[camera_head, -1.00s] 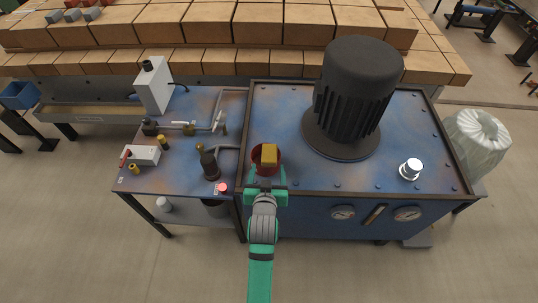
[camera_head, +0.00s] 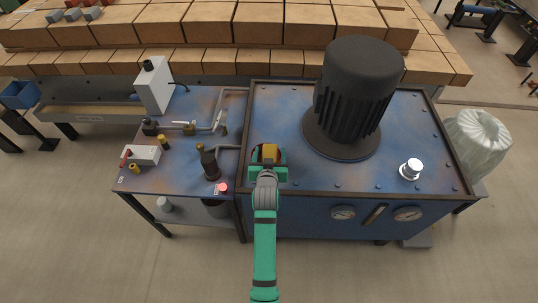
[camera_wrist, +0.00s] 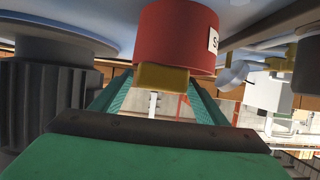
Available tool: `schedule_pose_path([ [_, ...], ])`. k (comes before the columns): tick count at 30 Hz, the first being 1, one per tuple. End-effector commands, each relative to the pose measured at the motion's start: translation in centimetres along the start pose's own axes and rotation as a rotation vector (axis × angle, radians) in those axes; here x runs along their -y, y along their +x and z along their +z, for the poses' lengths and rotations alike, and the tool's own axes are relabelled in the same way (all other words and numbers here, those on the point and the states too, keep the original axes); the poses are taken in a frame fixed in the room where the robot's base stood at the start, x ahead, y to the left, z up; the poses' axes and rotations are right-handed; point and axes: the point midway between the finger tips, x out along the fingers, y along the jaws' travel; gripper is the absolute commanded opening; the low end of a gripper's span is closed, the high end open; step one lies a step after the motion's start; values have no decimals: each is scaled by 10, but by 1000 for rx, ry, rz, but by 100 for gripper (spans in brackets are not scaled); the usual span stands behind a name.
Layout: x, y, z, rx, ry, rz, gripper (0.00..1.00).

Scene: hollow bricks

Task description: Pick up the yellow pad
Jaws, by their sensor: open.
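The yellow pad (camera_head: 269,151) is a small block at the near left corner of the blue machine top, at a red cylinder. In the wrist view the pad (camera_wrist: 162,77) sticks out of the end of the red cylinder (camera_wrist: 175,33), which bears a white label. My green gripper (camera_head: 267,162) is open at the pad. In the wrist view its two teal fingers lie on either side of the pad, with their tips partly hidden behind it and the cylinder. I cannot tell whether they touch it. My gripper hides most of the cylinder in the head view.
A tall black motor (camera_head: 351,98) stands right of the pad on the machine top. A dark valve (camera_head: 209,163) and a red button (camera_head: 223,187) are at the left, on the lower bench (camera_head: 160,180). A silver cap (camera_head: 411,169) sits at the right.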

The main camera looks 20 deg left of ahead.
Motion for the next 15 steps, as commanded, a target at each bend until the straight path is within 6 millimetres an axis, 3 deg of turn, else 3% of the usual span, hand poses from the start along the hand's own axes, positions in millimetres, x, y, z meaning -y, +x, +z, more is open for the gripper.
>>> schedule_pose_path([
  [7,1,1,0,0,0,-1,65],
  [12,3,1,0,0,-1,-4,24],
  [15,4,1,0,0,-2,-5,20],
])
